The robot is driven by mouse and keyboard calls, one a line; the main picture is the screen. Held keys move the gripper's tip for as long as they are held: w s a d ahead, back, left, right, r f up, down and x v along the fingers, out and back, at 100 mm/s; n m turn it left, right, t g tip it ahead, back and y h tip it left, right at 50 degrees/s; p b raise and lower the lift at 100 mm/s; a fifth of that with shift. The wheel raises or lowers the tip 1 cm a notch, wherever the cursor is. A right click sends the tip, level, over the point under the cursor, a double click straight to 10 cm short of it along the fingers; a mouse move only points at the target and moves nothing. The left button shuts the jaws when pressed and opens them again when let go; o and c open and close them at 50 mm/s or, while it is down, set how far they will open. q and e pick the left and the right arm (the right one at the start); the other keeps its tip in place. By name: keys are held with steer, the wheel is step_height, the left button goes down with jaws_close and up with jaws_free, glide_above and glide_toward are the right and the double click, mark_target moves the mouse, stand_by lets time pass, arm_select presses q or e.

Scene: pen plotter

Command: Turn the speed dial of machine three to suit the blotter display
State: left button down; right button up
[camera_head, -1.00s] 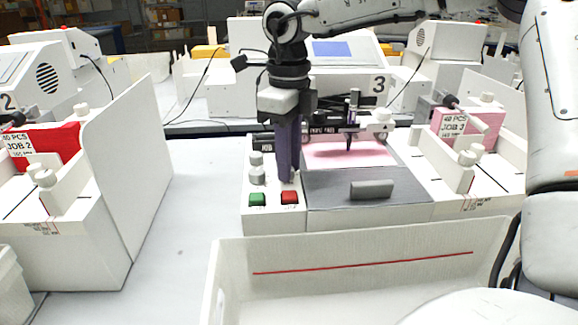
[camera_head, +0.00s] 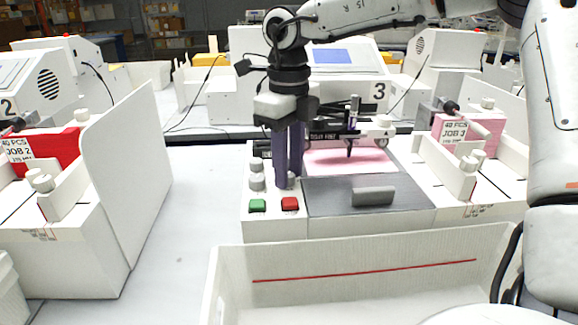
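Machine three (camera_head: 273,231) is the white plotter in the middle, with a pink sheet (camera_head: 340,158) on its bed. My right gripper (camera_head: 289,182) reaches down over its control panel, its two dark fingers side by side. A pale knob (camera_head: 292,183) shows partly at the fingertips; I cannot tell whether they grip it. A dark strip (camera_head: 325,136) with white lettering lies behind the gripper, partly hidden and not clearly readable. A blue screen (camera_head: 332,52) is on the white housing marked 3. My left gripper is not seen.
A green button (camera_head: 257,205) and a red button (camera_head: 290,204) sit just in front of the fingers. A white bin (camera_head: 360,290) with a red line stands in front. White machines with red (camera_head: 55,150) and pink (camera_head: 485,128) stacks flank the machine.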

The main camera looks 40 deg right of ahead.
step_height(320, 180, up, 10)
steer(key=shift+r+p, duration=0.2)
steer(key=shift+p, duration=0.25)
steer(key=shift+f, duration=0.1)
stand_by(0.6)
